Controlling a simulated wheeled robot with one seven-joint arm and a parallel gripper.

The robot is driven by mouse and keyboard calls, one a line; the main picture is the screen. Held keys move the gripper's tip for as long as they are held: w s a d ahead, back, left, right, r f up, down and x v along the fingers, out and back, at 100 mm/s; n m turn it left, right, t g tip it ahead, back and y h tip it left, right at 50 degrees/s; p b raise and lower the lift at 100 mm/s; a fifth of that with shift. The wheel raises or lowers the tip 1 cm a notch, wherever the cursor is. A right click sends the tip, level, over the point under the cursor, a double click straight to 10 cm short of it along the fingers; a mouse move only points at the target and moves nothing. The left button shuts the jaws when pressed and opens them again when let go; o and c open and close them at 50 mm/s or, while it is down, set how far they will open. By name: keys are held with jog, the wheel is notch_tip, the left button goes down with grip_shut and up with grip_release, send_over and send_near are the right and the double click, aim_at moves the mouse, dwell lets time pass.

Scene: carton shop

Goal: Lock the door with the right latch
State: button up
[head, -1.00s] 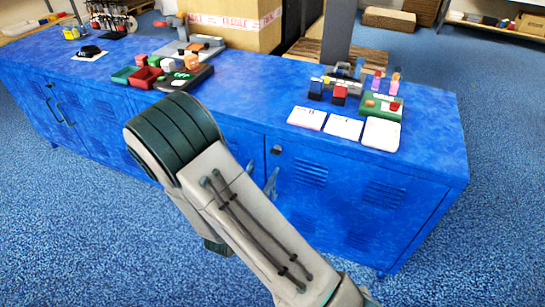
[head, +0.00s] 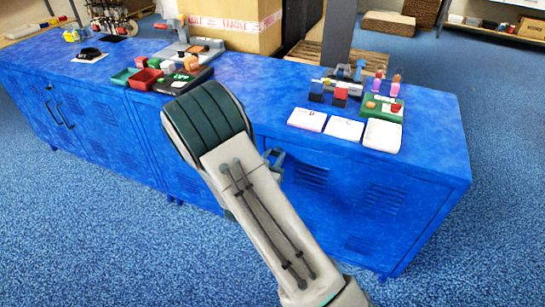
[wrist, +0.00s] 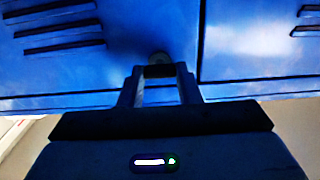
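The right cabinet door (head: 335,200) is blue with louvred slots and looks flush with the cabinet front. In the wrist view its panel fills the top (wrist: 120,45). The round latch (wrist: 159,57) sits on it near a door seam, just beyond my fingertips. My gripper (wrist: 160,78) points at the latch, its two fingers apart on either side of a dark bar that spans the gap. I cannot tell whether the fingers press on that bar. In the head view my gripper (head: 274,160) is at the door's upper left, and the latch is hidden there.
The long blue cabinet (head: 235,95) carries white cards (head: 345,128), a green tray (head: 378,107) and red bins (head: 146,78) on top. A cardboard box (head: 235,30) and a grey post (head: 338,35) stand behind. The blue floor (head: 470,250) in front is clear.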

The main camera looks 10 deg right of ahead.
jog(key=shift+c, duration=1.2)
jog(key=n+p, duration=0.1)
jog(key=n, duration=0.1)
jog(key=n+p, duration=0.1)
jog(key=n, duration=0.1)
jog(key=shift+a+r+p, duration=0.15)
jog(key=shift+p, duration=0.2)
jog(key=n+p, duration=0.3)
jog(key=n, duration=0.1)
jog(key=shift+w+a+n, duration=0.1)
jog(key=shift+n, duration=0.2)
jog(key=n+p, duration=0.2)
jog(key=n, duration=0.2)
jog(key=shift+f+n+p, duration=0.2)
jog(key=shift+n+p, duration=0.4)
jog(key=shift+n, duration=0.75)
jog(key=shift+f+n+p, duration=0.15)
jog(key=shift+n+p, duration=0.4)
jog(key=shift+n, duration=0.8)
